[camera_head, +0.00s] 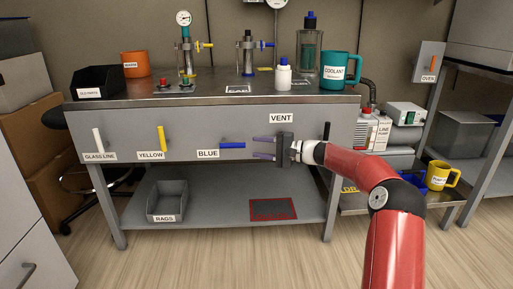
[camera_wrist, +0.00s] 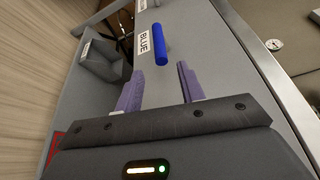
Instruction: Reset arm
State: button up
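My gripper (camera_head: 264,148) is at the front panel of the bench, below the VENT label (camera_head: 281,118). Its two purple fingers are spread apart with nothing between them. In the wrist view my gripper (camera_wrist: 157,92) also shows open, pointing toward the blue handle (camera_wrist: 160,44). The blue handle (camera_head: 232,145) lies horizontal beside the BLUE label (camera_head: 208,154), just left of my fingertips and apart from them. My red arm (camera_head: 350,166) reaches in from the lower right.
A yellow handle (camera_head: 162,138) and a white handle (camera_head: 98,140) are further left on the panel (camera_head: 130,170). The benchtop holds a teal mug (camera_head: 335,70), an orange mug (camera_head: 135,64) and a white bottle (camera_head: 283,77). A grey bin (camera_head: 167,202) sits on the lower shelf.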

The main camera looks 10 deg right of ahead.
jog(key=s+a+r+n+g+h+p, duration=0.2)
jog(key=s+a+r+h, duration=0.15)
jog(key=s, duration=0.65)
jog(key=s+a+r+n+g+h+p, duration=0.2)
jog(key=s+a+n+h+p, duration=0.15)
jog(key=s, duration=0.55)
jog(key=s+d+r+t+h+p, duration=0.1)
jog(key=s+d+h, duration=0.2)
jog(key=s, duration=0.7)
jog(key=s+d+r+n+h+p, duration=0.1)
jog(key=s+d, duration=0.4)
jog(key=s, duration=0.5)
jog(key=s+d+r+t+h+p, duration=0.1)
jog(key=s+d+h+p, duration=0.2)
jog(key=s, duration=0.7)
jog(key=shift+d+r+t+h, duration=0.15)
jog(key=shift+d+t+h, duration=0.15)
jog(key=shift+d+h, duration=0.55)
